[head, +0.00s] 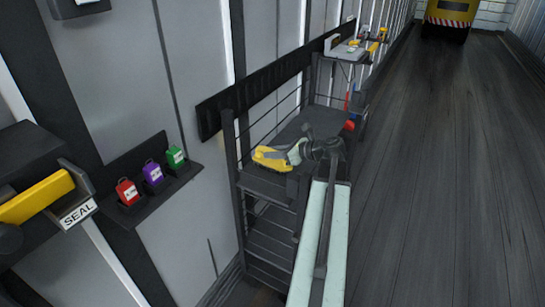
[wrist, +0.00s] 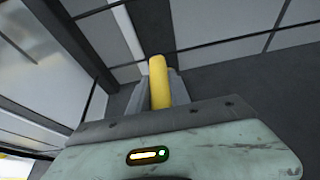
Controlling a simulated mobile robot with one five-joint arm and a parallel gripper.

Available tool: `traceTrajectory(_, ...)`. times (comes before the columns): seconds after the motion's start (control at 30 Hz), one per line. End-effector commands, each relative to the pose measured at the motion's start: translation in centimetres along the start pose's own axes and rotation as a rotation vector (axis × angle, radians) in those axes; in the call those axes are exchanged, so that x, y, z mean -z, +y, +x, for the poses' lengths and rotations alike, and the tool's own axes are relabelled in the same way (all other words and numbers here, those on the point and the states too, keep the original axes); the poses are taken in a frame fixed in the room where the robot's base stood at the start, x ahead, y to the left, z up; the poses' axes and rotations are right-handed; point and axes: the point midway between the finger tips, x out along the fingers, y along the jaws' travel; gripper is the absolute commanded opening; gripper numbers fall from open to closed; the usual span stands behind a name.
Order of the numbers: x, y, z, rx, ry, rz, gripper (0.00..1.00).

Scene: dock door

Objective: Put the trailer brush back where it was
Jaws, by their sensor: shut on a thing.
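The trailer brush (head: 271,158) is yellow with a dark underside. In the head view it is at the upper deck of a dark stepped stand, and I cannot tell whether it touches the deck. My gripper (head: 293,153) is at the brush's right end, shut on it. In the wrist view, the brush's yellow handle (wrist: 158,80) stands between the two grey fingers of my gripper (wrist: 158,92). The fingertips and the brush's far end are partly hidden there.
The dark stand (head: 265,184) has steps and rails against the wall. A ledge with red (head: 128,192), purple and green tagged blocks is at left, beside a SEAL holder (head: 78,213). A small shelf (head: 345,50) holds items farther back. The floor (head: 430,180) at right is clear.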

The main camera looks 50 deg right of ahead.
Motion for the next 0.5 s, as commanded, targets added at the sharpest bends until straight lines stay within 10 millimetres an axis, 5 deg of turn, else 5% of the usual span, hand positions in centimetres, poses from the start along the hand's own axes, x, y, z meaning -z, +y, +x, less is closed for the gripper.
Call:
traceTrajectory(0.17, 0.31, 0.02, 0.16, -0.001, 0.000, 0.000, 0.00)
traceTrajectory(0.2, 0.25, 0.02, 0.14, -0.001, 0.000, 0.000, 0.29)
traceTrajectory(0.27, 0.18, 0.03, 0.12, -0.001, 0.000, 0.000, 0.45)
traceTrajectory(0.5, 0.16, 0.05, 0.14, -0.001, 0.000, 0.000, 0.45)
